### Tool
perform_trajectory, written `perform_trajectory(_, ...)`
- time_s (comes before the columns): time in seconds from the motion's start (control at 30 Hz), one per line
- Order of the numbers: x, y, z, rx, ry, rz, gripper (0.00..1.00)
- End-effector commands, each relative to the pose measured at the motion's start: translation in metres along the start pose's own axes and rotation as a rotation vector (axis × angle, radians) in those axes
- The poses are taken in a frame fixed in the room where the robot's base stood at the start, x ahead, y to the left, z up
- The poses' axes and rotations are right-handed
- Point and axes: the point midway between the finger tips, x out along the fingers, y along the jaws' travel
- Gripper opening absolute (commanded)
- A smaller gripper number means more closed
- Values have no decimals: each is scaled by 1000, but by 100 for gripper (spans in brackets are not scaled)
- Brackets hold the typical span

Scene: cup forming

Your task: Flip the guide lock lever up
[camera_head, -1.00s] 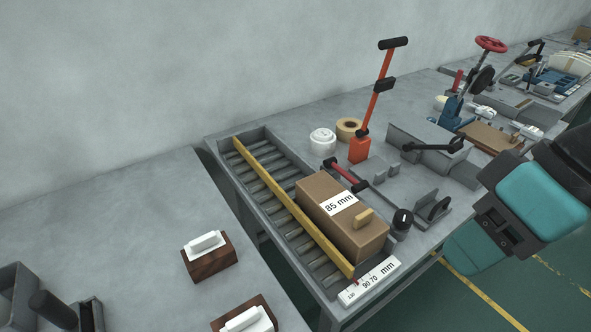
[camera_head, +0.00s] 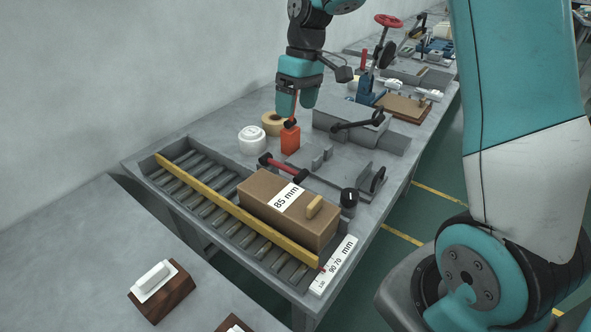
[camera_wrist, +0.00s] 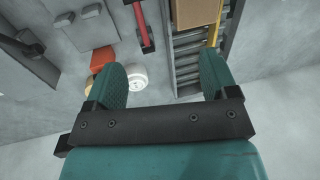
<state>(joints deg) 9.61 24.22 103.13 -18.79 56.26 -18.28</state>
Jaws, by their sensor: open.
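A red lever bar with black ends (camera_head: 283,168) lies low behind the cardboard box, beside the roller bed; it also shows in the wrist view (camera_wrist: 141,24). I cannot tell for sure whether it is the guide lock lever. A yellow guide rail (camera_head: 222,205) runs along the rollers beside the cardboard box (camera_head: 262,205), marked "85 mm". My gripper (camera_head: 298,106) points down, open and empty, above and behind the red bar, by the orange block (camera_head: 290,140). The block's tall lever is mostly hidden behind my gripper. In the wrist view the fingers (camera_wrist: 167,78) are wide apart.
A white round piece (camera_head: 252,139) and a tape roll (camera_head: 272,123) stand left of the orange block. A grey housing with a black handle (camera_head: 350,122) stands right. A black knob (camera_head: 349,199) and a "90 70 mm" scale (camera_head: 335,268) are at the front.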

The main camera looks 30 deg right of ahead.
Motion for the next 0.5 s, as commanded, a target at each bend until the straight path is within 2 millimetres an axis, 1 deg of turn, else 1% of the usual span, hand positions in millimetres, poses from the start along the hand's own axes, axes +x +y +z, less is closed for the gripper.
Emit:
perform_trajectory(0.03,6,20,-3,15,-9,-1,79)
perform_trajectory(0.1,10,37,-5,25,-17,1,79)
perform_trajectory(0.17,13,45,-5,30,-21,1,79)
perform_trajectory(0.27,22,49,-5,33,-24,1,79)
perform_trajectory(0.37,38,48,-4,31,-26,-1,79)
perform_trajectory(0.5,68,47,-3,32,-27,-2,79)
